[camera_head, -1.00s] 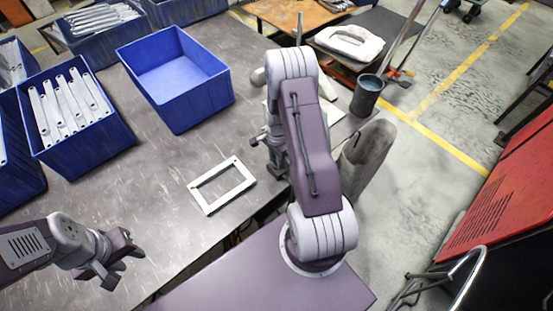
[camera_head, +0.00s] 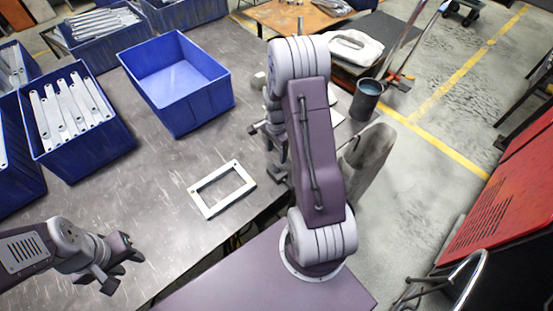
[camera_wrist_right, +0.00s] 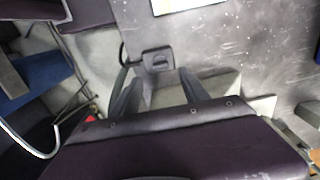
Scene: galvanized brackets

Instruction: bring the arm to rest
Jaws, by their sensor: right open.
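My right arm stands in the middle of the head view, bent over the right edge of the grey table (camera_head: 110,190). Its gripper is mostly hidden behind the arm there. In the right wrist view my right gripper (camera_wrist_right: 158,92) has its two fingers apart, with nothing held between them. A dark block (camera_wrist_right: 158,60) shows beyond the fingertips; I cannot tell what it is. My left gripper (camera_head: 126,271) is at the lower left of the head view, over the table, its fingers apart and empty.
A pale rectangular frame (camera_head: 236,198) lies flat on the table, left of my right arm. An empty blue bin (camera_head: 200,105) stands behind it. A blue bin of metal brackets (camera_head: 85,145) stands at the left. A dark cup (camera_head: 366,99) stands right of the arm.

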